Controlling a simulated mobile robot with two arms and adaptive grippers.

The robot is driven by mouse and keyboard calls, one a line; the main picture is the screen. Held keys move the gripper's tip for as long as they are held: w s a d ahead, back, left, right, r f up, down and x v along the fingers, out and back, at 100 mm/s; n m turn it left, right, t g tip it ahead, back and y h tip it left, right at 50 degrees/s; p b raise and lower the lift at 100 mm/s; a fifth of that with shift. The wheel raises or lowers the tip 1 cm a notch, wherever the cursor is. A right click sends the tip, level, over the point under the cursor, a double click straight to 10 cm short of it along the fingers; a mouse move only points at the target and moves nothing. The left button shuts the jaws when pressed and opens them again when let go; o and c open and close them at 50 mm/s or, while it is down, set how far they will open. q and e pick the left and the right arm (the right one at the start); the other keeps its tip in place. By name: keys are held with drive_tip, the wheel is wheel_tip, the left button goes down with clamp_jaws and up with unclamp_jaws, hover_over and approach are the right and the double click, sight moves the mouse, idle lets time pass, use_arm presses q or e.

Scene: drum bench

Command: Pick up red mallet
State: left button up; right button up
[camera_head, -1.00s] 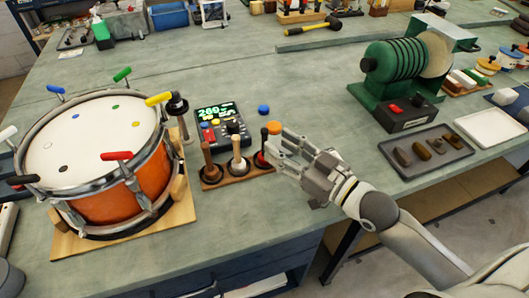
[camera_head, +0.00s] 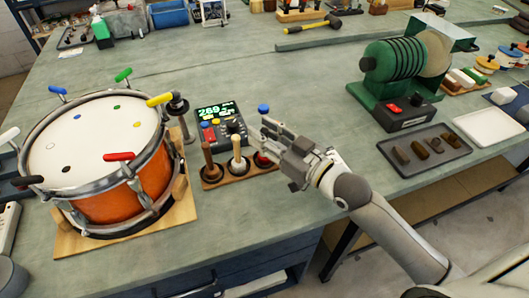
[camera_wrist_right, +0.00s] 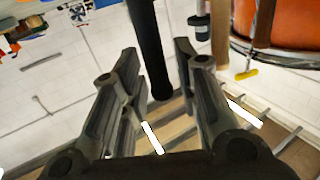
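The red mallet (camera_head: 262,161) stands in the wooden rack, the rightmost of the three tools there. In the right wrist view a dark shaft (camera_wrist_right: 155,50), seemingly this mallet's handle, runs between the two fingers of my right gripper (camera_wrist_right: 158,62). The fingers are apart, one on each side of the shaft, with narrow gaps showing. My left gripper is not in view.
The rack (camera_head: 240,178) also holds a brown tool (camera_head: 210,168) and a pale one (camera_head: 238,160). A control box with a lit display (camera_head: 214,112) and a blue cap (camera_head: 264,109) are behind. An orange drum (camera_head: 112,203) stands left, a green machine (camera_head: 395,72) right.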

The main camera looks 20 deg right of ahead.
clamp_jaws()
drive_tip(key=shift+r, duration=0.15)
